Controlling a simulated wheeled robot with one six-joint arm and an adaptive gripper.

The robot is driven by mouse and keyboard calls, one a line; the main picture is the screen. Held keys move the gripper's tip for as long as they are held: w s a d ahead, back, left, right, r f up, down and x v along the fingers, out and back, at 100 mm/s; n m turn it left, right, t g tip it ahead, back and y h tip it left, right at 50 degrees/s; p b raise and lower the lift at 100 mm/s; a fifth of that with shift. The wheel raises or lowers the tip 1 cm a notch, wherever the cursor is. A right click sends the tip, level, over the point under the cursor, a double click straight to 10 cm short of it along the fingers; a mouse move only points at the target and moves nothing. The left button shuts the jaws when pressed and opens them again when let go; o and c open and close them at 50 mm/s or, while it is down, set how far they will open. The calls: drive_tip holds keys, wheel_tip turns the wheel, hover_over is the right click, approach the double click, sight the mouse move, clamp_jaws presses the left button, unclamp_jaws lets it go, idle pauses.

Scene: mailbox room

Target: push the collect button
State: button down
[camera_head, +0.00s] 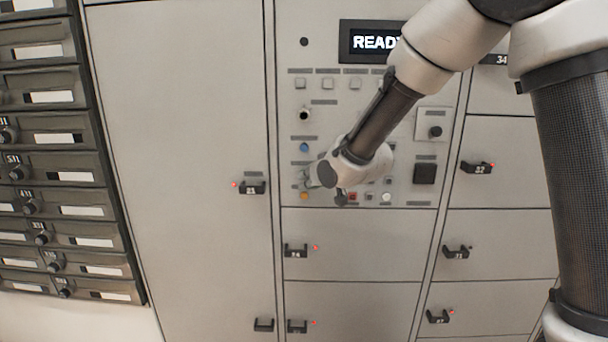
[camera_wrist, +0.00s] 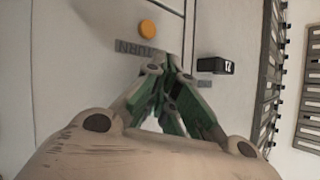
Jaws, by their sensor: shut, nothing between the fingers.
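The control panel (camera_head: 408,150) is on the locker wall, with a blue button (camera_head: 304,147), an orange button (camera_head: 304,196), a red button (camera_head: 352,197) and small white buttons (camera_head: 386,197). I cannot read which label says collect. The orange button also shows there (camera_wrist: 148,27), apart from the fingertips, above a label ending in "TURN". My arm hides part of the panel, and contact cannot be told.
A display (camera_head: 372,42) reading "READ", partly covered, is above. A latch (camera_head: 252,187) is left of the panel and also shows in the wrist view (camera_wrist: 215,66). Locker doors with handles (camera_head: 296,250) lie below. Dark mailboxes (camera_head: 50,150) stand at the left.

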drive_tip(key=shift+w, duration=0.2)
drive_tip(key=shift+s, duration=0.1)
idle(0.4)
drive_tip(key=shift+s, duration=0.75)
drive_tip(key=shift+s+a, duration=0.1)
drive_tip(key=shift+s, duration=2.4)
